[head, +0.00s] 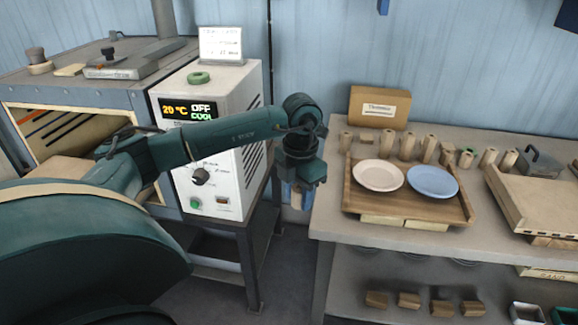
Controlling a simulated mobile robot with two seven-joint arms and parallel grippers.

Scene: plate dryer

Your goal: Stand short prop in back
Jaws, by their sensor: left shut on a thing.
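My left gripper (299,187) points down in the gap between the control box and the right-hand table. It is shut on a small light wooden piece (296,200), which looks like a prop; its length is mostly hidden by the fingers. Several wooden props of differing heights stand in a row on the table, among them a short one (367,136) and a taller one (430,148). The dryer (60,104) stands at the left with its front open; my arm hides part of the opening. My right gripper is out of view.
The control box (240,150) reads 20 °C, OFF, COOL. A wooden tray (353,200) holds a pink plate (378,175) and a blue plate (432,181). A cardboard box (379,107) stands behind. Several wooden blocks (409,300) lie on the lower shelf.

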